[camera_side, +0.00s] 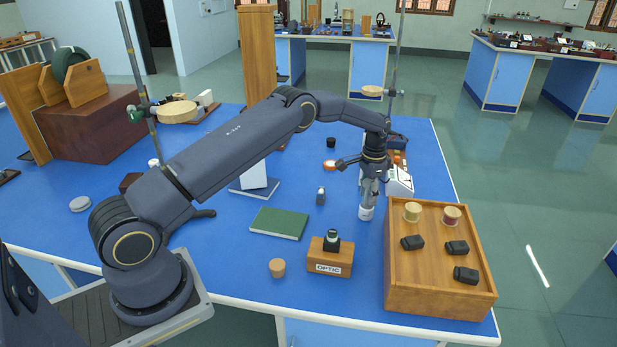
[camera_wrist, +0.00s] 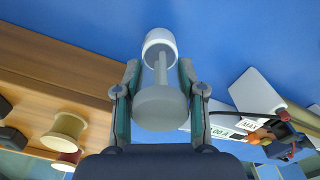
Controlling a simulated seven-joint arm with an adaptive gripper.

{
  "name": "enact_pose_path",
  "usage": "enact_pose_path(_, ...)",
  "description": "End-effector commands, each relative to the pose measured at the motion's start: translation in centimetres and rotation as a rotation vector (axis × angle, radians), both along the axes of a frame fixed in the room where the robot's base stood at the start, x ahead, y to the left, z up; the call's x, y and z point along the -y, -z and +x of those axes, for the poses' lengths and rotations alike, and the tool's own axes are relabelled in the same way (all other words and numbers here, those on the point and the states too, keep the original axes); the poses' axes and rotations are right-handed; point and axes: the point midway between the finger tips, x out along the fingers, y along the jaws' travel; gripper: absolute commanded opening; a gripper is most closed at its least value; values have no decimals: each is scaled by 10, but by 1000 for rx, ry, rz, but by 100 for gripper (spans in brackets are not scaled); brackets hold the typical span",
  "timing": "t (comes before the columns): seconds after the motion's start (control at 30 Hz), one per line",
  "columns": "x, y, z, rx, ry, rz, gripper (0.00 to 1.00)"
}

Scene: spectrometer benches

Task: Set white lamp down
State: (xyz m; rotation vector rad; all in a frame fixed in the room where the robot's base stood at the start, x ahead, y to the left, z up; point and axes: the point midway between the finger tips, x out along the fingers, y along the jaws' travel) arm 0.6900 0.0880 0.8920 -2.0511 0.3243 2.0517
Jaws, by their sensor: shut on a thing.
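The white lamp (camera_side: 366,212) hangs below my gripper (camera_side: 369,188) in the side view, white end down. That end is close to the blue table top; I cannot tell if it touches. In the wrist view the lamp (camera_wrist: 160,108) has a grey round disc near the camera, a thin stem and a white cup at the far end. My gripper (camera_wrist: 160,88) has a finger on each side of it and is shut on it.
The wooden tray (camera_side: 440,296) with spools and black blocks stands just right of the lamp. The OPTIC block (camera_side: 331,268), cork (camera_side: 277,268) and green book (camera_side: 279,223) lie to the left. A white meter (camera_side: 399,181) stands behind. Bare blue table lies around the lamp's left side.

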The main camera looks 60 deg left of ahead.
Motion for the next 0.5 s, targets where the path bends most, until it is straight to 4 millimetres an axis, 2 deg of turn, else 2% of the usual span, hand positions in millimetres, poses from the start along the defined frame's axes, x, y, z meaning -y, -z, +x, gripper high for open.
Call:
enact_pose_path(0.23, 0, 2, 0, 1, 0, 0, 0)
enact_pose_path(0.27, 0, 2, 0, 1, 0, 0, 43)
enact_pose_path(0.4, 0, 2, 0, 0, 0, 0, 57)
enact_pose_path(0.5, 0, 2, 0, 1, 0, 0, 65)
